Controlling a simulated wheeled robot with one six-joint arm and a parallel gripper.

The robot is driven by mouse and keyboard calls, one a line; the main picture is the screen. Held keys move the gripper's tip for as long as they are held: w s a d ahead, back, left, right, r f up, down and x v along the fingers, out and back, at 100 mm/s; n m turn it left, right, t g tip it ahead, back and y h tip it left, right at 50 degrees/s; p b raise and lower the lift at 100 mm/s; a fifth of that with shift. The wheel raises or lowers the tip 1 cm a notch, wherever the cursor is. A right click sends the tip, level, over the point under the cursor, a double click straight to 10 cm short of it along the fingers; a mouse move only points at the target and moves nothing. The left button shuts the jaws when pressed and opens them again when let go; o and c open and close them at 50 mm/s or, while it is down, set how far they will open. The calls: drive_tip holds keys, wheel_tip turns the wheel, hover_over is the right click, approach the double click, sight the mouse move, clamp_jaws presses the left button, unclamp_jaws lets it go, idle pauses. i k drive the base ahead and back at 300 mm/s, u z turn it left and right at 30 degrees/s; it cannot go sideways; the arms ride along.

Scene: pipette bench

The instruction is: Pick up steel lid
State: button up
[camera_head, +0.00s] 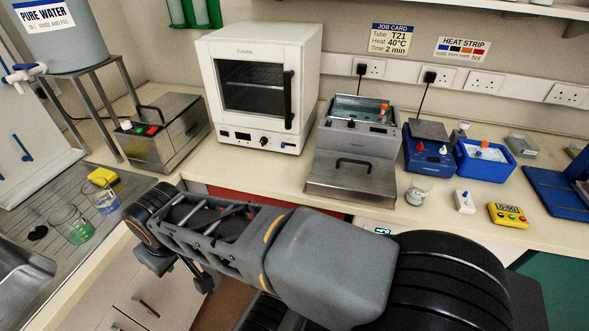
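The steel lid (350,179) is a flat brushed-metal plate with a black bar handle (353,161). It lies at the front of the steel water bath (345,135), near the front edge of the bench. The bath's top is open, and an orange-capped tube (383,108) shows at its right side. My arm crosses the foreground below the lid, apart from it in the picture. I cannot make out my gripper's fingers; nothing shows them at the lid.
A white oven (258,85) stands left of the bath. Right of the lid are a small glass jar (416,193), a white device (464,201), a yellow timer (508,214), a blue mixer (430,150) and a blue ice tray (485,161). A steel box (165,133) stands further left.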

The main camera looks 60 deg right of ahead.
sight(355, 178)
drive_tip(key=u, duration=0.8)
drive_tip(key=k, duration=1.15)
drive_tip(key=z, duration=0.35)
